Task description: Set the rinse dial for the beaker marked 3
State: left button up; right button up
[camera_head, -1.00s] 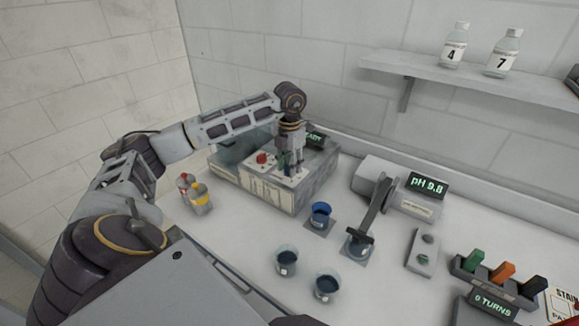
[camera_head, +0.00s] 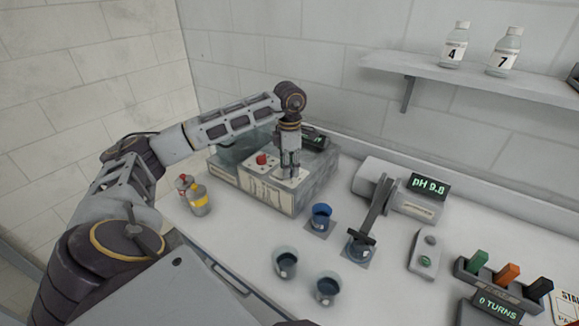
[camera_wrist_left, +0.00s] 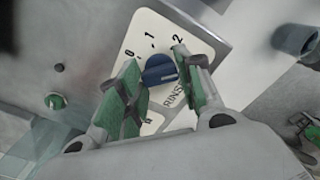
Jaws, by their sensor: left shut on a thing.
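The rinse dial is a blue knob (camera_wrist_left: 158,70) on a white plate marked 0, 1, 2 and RINSE; another mark beside it is partly covered. My left gripper (camera_wrist_left: 153,77) is shut on this knob, with its green-padded fingers on either side. In the head view my left gripper (camera_head: 290,174) points straight down onto the right part of the grey washer's front (camera_head: 265,200). Three beakers stand in front: a blue one (camera_head: 321,218), and two clear ones (camera_head: 286,262) and (camera_head: 327,290). Their labels are too small to read. My right gripper is not in view.
A red button (camera_head: 262,160) is left of the gripper. Bottles (camera_head: 199,200) stand left of the washer. A meter reading pH 9.8 (camera_head: 428,186), a small control box (camera_head: 425,252) and a lever block showing 0 TURNS (camera_head: 497,306) are to the right.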

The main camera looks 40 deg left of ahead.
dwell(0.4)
pick_arm(q)
jog(key=o, duration=1)
jog(key=shift+r, duration=0.1)
jog(key=shift+r, duration=5.85)
